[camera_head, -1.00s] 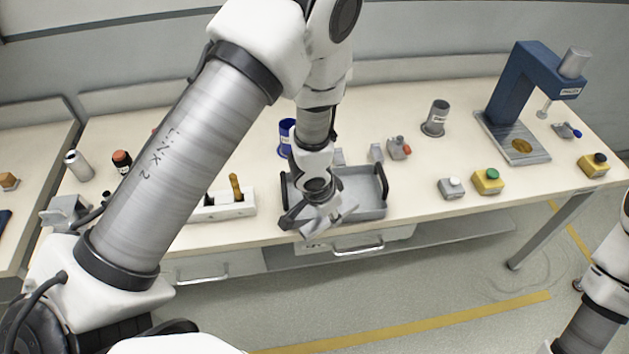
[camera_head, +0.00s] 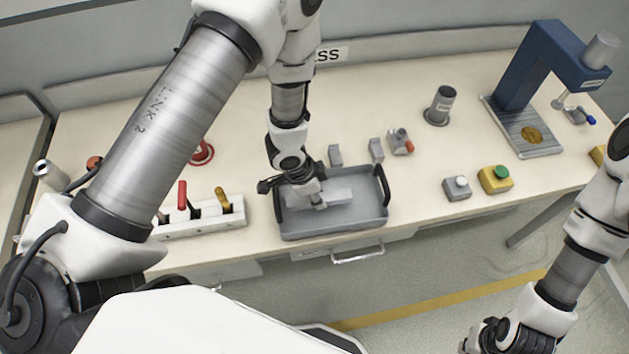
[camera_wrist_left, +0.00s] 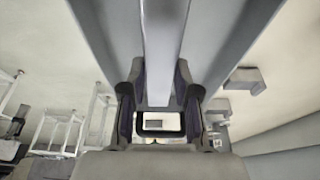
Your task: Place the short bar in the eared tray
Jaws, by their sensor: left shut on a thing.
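The eared tray (camera_head: 345,226) is grey with dark raised handles at its left and right ends, and it lies near the front edge of the bench. My left gripper (camera_head: 312,198) is over the left part of the tray, pointing down. It is shut on the short bar (camera_head: 336,197), a pale grey flat piece lying within the tray's outline. In the left wrist view the bar (camera_wrist_left: 165,45) runs away from between the fingers (camera_wrist_left: 159,108). I cannot tell whether the bar touches the tray floor. My right gripper (camera_head: 490,338) is low at the bottom right, away from the bench; its fingertips are unclear.
A white holder (camera_head: 205,222) with coloured-handled tools stands left of the tray. Small grey blocks (camera_head: 376,149) and a red-tipped grey part (camera_head: 400,143) stand behind it. Button boxes (camera_head: 495,179), a grey cup (camera_head: 440,105) and a blue press (camera_head: 535,75) are to the right.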

